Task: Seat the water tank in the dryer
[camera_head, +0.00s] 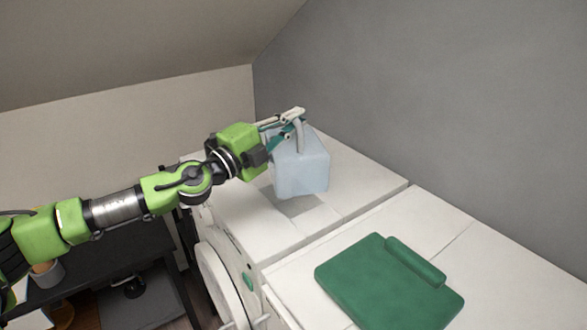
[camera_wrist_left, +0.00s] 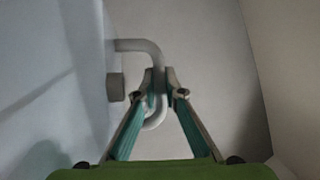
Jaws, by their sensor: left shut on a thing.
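The water tank (camera_head: 303,172) is a pale blue, box-like container with a light curved handle (camera_head: 299,136) at its top. My left gripper (camera_head: 292,122) is shut on that handle. In the left wrist view my left gripper (camera_wrist_left: 164,78) has its fingers closed on the pale handle (camera_wrist_left: 140,46), and the tank wall (camera_wrist_left: 50,80) fills the left side. The tank is over the top of the farther white machine (camera_head: 240,206), which has a round door. A grey patch shows just below the tank; I cannot tell whether it is shadow or an opening. My right gripper is not in view.
A grey wall (camera_head: 440,90) rises behind, under a sloped ceiling. A dark desk (camera_head: 100,262) with a grey cup (camera_head: 47,273) stands at lower left.

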